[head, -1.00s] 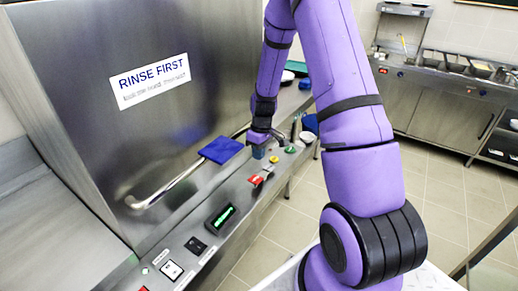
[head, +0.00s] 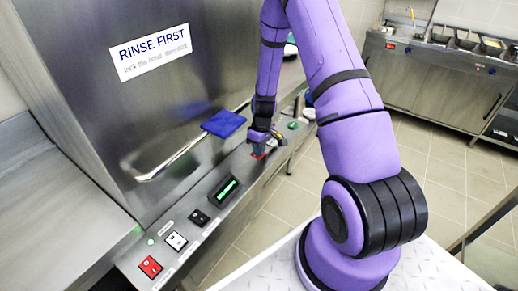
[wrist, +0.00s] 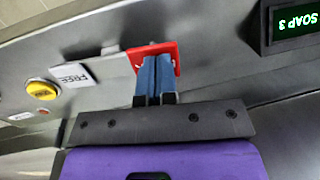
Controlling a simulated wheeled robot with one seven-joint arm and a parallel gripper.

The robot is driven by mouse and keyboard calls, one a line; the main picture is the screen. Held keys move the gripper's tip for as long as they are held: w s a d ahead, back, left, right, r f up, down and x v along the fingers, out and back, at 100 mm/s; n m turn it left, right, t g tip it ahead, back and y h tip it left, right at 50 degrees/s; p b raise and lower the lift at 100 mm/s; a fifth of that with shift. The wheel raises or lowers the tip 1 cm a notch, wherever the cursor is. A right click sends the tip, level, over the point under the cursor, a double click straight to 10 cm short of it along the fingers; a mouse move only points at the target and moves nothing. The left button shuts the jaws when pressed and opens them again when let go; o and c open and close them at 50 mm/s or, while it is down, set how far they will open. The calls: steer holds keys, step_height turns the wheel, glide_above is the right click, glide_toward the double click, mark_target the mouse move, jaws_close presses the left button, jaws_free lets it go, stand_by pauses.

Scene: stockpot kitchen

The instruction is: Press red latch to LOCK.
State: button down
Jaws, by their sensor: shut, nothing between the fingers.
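The red latch (wrist: 173,50) is a red plate with a white mark on the front of the steel panel in the wrist view. A white FREE label (wrist: 73,76) is to its left. My gripper (wrist: 155,62) is shut, its two blue fingers side by side and empty. The fingertips overlap the middle of the latch and hide part of it. They are at or very near its face; I cannot tell whether they touch. No LOCK label is visible. In the head view my gripper (head: 260,148) hides most of the latch (head: 257,155).
A yellow button (wrist: 42,90) is left of the FREE label. A green-lit display (wrist: 292,20) reading SOAP 3 is on the right.

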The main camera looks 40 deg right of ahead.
steer(key=shift+a+f+h, duration=0.35)
steer(key=shift+h, duration=0.15)
steer(key=shift+s+a+f, duration=0.15)
steer(key=shift+s+f, duration=0.05)
steer(key=shift+f, duration=0.45)
steer(key=shift+a, duration=0.1)
steer(key=shift+s, duration=0.1)
step_height(320, 180, up, 11)
steer(key=shift+d, duration=0.2)
steer(key=shift+t, duration=0.3)
